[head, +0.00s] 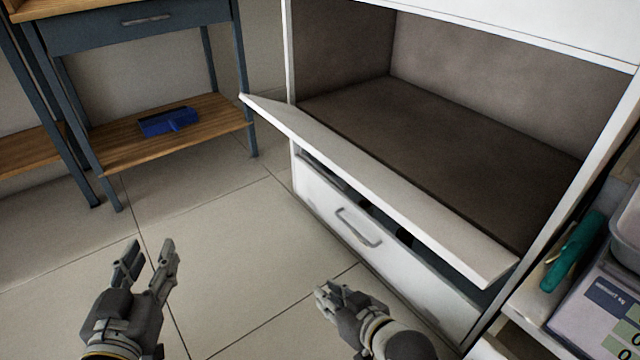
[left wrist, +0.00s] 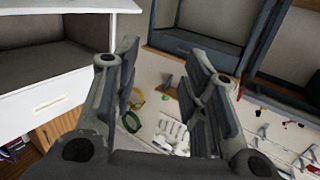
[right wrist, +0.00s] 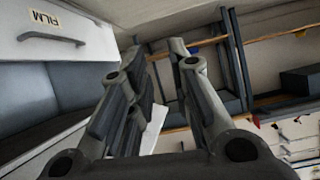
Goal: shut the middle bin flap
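The white bin flap (head: 390,186) hangs open, tilted outward from the white cabinet, with the dark, empty-looking compartment (head: 450,140) behind it. My left gripper (head: 147,256) is open and empty over the floor, to the left of the flap and apart from it. Its spread fingers also show in the left wrist view (left wrist: 165,75). My right gripper (head: 338,294) is below and in front of the flap, near the lower white front. In the right wrist view its fingers (right wrist: 155,60) are apart, with nothing held between them.
Below the flap is a white front (head: 335,215) with a metal handle and a dark gap along its top. A workbench (head: 135,20) with a blue item (head: 168,122) on its shelf stands at left. A teal tool (head: 572,252) lies at right. Floor between is clear.

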